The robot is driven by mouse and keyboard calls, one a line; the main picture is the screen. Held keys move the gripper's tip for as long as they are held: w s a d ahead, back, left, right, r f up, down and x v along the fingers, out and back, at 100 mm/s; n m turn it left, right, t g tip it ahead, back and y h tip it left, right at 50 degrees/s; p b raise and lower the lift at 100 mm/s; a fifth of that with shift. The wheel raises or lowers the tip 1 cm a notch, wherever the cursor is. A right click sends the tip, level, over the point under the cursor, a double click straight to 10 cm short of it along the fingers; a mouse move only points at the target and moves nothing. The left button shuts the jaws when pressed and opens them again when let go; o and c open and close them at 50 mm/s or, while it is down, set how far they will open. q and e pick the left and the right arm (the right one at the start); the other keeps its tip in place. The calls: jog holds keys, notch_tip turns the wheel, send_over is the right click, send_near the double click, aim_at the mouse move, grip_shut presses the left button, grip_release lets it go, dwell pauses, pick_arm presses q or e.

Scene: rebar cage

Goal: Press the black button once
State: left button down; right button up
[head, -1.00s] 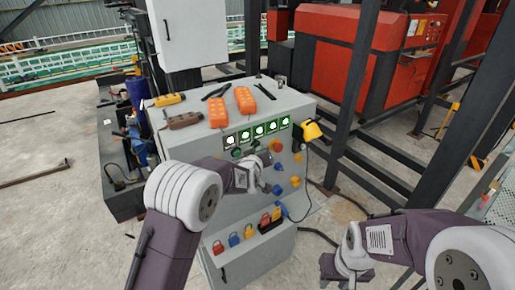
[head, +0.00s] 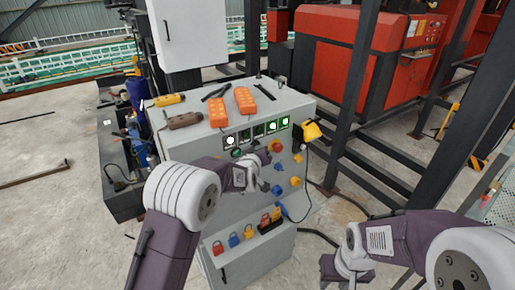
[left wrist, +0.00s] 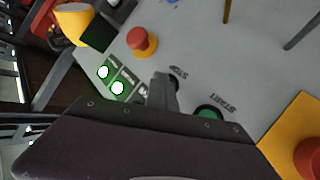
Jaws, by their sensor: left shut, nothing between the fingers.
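The grey control cabinet (head: 185,150) stands in front of me, with the button panel on its sloped face. In the left wrist view, my left gripper (left wrist: 163,80) is shut and empty, its tip over the panel at the STOP label. A dark edge, seemingly the black button (left wrist: 174,82), shows beside the tip and is mostly hidden by it. I cannot tell whether they touch. A green button (left wrist: 208,112) sits by the START label. In the head view the left gripper (head: 266,157) is at the panel below the lamps. My right gripper (head: 342,272) hangs low at right, jaws unclear.
A red mushroom button (left wrist: 141,40) on a yellow base is near the gripper. Orange remotes (head: 245,100) lie on the cabinet top. Dark steel posts (head: 357,70) stand to the right.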

pick_arm(q)
jog(key=shift+d, duration=0.1)
jog(key=shift+s+d, duration=0.6)
jog(key=shift+s, duration=0.35)
jog(key=s+d, duration=0.1)
jog(key=s, duration=0.1)
jog(key=s+d, duration=0.2)
dwell(0.5)
